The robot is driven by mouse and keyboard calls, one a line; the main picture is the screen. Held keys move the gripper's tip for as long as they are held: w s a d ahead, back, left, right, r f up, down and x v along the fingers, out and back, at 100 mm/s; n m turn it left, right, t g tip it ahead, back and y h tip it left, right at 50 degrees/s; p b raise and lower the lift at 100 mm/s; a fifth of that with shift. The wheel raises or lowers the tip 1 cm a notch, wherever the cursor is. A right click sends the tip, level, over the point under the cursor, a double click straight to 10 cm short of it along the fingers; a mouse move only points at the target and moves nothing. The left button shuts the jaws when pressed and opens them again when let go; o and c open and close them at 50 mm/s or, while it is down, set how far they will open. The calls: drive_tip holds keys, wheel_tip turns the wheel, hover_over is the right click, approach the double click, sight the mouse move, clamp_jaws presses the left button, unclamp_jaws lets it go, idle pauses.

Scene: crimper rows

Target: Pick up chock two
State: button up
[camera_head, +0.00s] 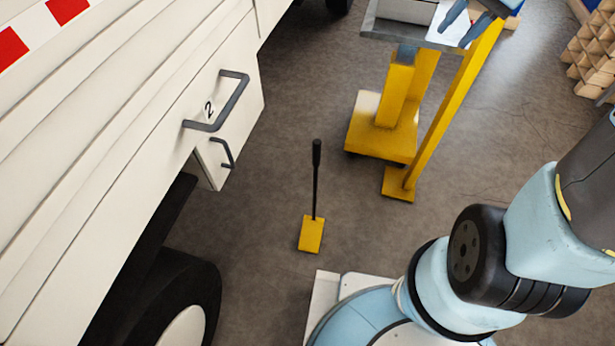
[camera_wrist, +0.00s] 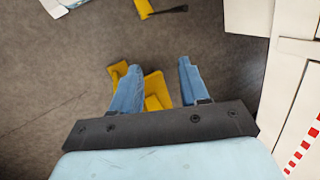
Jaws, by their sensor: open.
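One chock (camera_head: 311,234) is in view, a small yellow block on the floor with a long upright black handle. It stands near the white panel marked 2 (camera_head: 209,108); no number shows on the chock itself. In the wrist view the chock (camera_wrist: 145,8) is at the top edge, its dark handle pointing right. My gripper (camera_head: 453,36) is at the top right of the head view, away from the chock. In the wrist view my gripper (camera_wrist: 156,64) has its two blue fingers apart, with nothing held between them.
A yellow stand (camera_head: 382,128) with a grey tray on top is right of the chock, beneath my gripper. The white vehicle side (camera_head: 110,130) with dark handles and a black wheel (camera_head: 190,275) fills the left. Floor around the chock is clear.

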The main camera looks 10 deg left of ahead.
drive_tip(key=w+a+f+m+g+y, duration=0.1)
drive_tip(key=w+a+f+y, duration=0.15)
drive_tip(key=w+f, duration=0.45)
drive_tip(key=w+a+f+m+g+y, duration=0.2)
drive_tip(key=w+a+f, duration=0.1)
drive_tip(key=f, duration=0.8)
drive_tip(key=w+a+f+m+g+y, duration=0.15)
drive_tip(key=w+f, duration=0.35)
drive_tip(key=f, duration=0.5)
drive_tip(key=m+t+y, duration=0.7)
drive_tip(key=m+t, duration=0.2)
drive_tip(key=m, duration=0.5)
approach(315, 200)
drive_tip(key=shift+n+g, duration=0.25)
drive_tip(key=shift+w+a+f, duration=0.35)
drive_tip(key=shift+w+a, duration=0.15)
drive_tip(key=shift+a, duration=1.2)
drive_tip(key=shift+w+a+f, duration=0.35)
drive_tip(key=shift+w+a, duration=0.2)
drive_tip(key=shift+a, duration=1.1)
drive_tip(key=shift+w+a+f, duration=0.35)
drive_tip(key=shift+w+a, duration=0.15)
drive_tip(key=shift+a, duration=1.2)
drive_tip(key=shift+c, duration=0.2)
